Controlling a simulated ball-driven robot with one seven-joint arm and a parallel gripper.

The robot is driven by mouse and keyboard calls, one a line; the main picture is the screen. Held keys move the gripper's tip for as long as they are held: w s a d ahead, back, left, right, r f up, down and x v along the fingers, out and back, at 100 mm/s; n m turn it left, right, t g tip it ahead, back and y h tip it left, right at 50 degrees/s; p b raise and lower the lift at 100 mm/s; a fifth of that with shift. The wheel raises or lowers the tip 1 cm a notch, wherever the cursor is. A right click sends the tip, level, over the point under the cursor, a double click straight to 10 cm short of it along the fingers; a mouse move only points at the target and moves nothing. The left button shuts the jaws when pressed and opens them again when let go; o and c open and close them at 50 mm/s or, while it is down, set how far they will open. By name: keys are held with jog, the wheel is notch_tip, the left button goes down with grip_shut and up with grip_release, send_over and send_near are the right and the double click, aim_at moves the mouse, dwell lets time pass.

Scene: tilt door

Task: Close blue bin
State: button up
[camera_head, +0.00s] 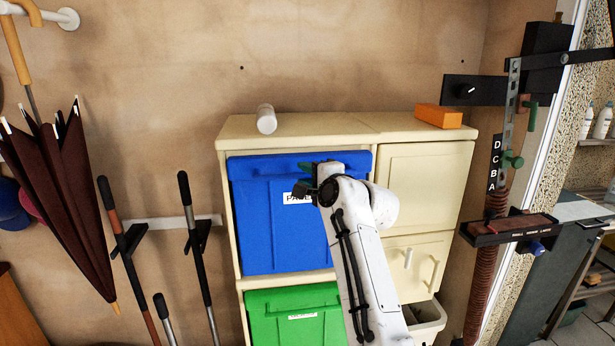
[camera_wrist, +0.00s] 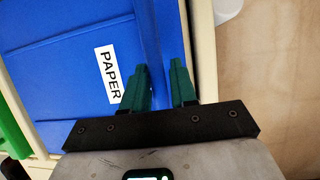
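The blue bin (camera_head: 265,225) is the upper left door of a beige cabinet, with a white label reading PAPER. In the wrist view its blue front (camera_wrist: 60,70) fills the left side, with the label upright along the picture. My gripper (camera_head: 308,178) is at the top of the blue front, right of its middle. In the wrist view my gripper (camera_wrist: 160,68) has its two green fingers apart, with the bin's blue top edge between or just behind them. I cannot tell whether they touch it. My arm hides the bin's lower right part. How far the door is tilted is unclear.
A green bin (camera_head: 290,318) is below the blue one. The beige cabinet (camera_head: 425,180) has other doors at right. A white cylinder (camera_head: 266,119) and an orange block (camera_head: 438,116) lie on top. Umbrella (camera_head: 70,200) and tools hang at left; a metal post stands right.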

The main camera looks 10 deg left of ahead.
jog(key=b+v, duration=0.2)
jog(key=v, duration=0.8)
jog(key=shift+s+d, duration=0.25)
jog(key=shift+s, duration=0.05)
jog(key=s+d+f+n+g+h, duration=0.2)
jog(key=s+d+f, duration=0.3)
jog(key=f, duration=0.5)
jog(key=s+d+f+n+g+h, duration=0.1)
jog(key=s+d+f+h, duration=0.1)
jog(key=s+d+f, duration=0.6)
jog(key=s+d+f+n+g+h, duration=0.2)
jog(key=d+f, duration=0.1)
jog(key=f, duration=0.8)
jog(key=s+d+f+n+g+h, duration=0.1)
jog(key=s+d+f, duration=0.3)
jog(key=s, duration=0.8)
jog(key=s+d+f+n+g+h, duration=0.2)
jog(key=s+d+f+g, duration=0.2)
jog(key=s, duration=0.7)
jog(key=s+d+f+n+g+h, duration=0.2)
jog(key=s+d+f, duration=0.3)
jog(key=s, duration=0.7)
jog(key=shift+s+f, duration=0.3)
jog(key=shift+f, duration=0.15)
jog(key=shift+d, duration=0.1)
